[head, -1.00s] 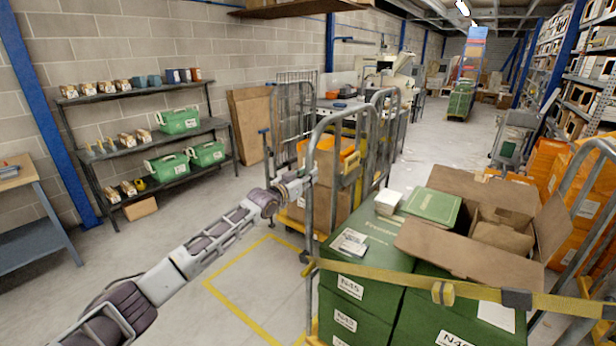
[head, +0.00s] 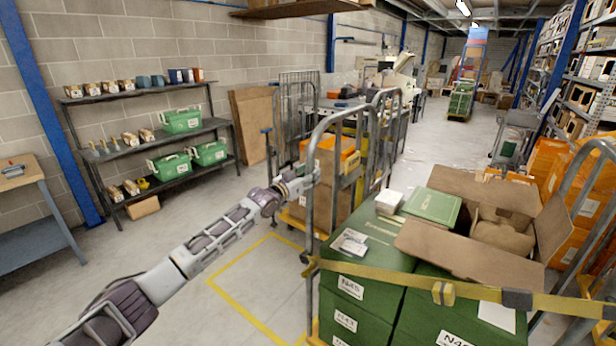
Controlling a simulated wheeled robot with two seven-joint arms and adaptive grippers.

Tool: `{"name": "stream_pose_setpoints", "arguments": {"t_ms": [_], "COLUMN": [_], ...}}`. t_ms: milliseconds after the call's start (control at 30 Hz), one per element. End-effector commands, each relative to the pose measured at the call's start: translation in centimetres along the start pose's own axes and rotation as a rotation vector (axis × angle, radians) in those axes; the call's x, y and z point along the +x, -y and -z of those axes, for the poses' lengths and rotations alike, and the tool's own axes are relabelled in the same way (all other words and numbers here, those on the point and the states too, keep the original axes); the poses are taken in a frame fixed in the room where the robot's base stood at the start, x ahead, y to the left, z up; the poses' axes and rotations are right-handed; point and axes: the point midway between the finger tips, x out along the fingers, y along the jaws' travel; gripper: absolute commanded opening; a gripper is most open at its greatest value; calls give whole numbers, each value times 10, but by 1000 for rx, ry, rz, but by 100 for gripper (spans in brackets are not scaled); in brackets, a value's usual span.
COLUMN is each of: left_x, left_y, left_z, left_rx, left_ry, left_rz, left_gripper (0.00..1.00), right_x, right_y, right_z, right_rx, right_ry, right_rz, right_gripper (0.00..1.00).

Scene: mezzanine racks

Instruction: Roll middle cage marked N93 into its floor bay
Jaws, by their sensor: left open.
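The nearest roll cage (head: 318,230) has grey tube sides and carries green boxes (head: 362,300) with labels reading N45 and N43; no N93 mark can be read. A yellow strap (head: 400,284) crosses its front. Behind it stands another cage (head: 277,130) with cardboard and orange boxes (head: 325,158). A yellow outlined floor bay (head: 236,312) lies empty to the left of the near cage. My left gripper (head: 312,176) is open beside the near cage's left upright; I cannot tell whether it touches. My right gripper is not in view.
A shelf rack (head: 160,133) with green crates stands along the left wall, and a workbench (head: 40,215) is at the far left. An open carton (head: 480,255) lies on the green boxes. More orange boxes (head: 575,190) stand at right. Floor left of the bay is clear.

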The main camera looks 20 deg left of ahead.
Motion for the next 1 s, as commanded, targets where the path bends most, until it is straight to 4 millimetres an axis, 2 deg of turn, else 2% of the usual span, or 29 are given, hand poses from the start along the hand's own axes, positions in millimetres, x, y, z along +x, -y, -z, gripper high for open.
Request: {"name": "stream_pose_setpoints", "arguments": {"t_ms": [467,1000], "left_x": [-5,-41], "left_y": [0,0], "left_z": [-4,-4], "left_rx": [-1,0], "left_ry": [6,5], "left_rz": [-1,-1], "left_gripper": [48,48], "right_x": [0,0], "right_y": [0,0], "right_z": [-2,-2], "right_rx": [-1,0], "right_ry": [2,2], "right_rz": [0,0], "right_gripper": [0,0]}}
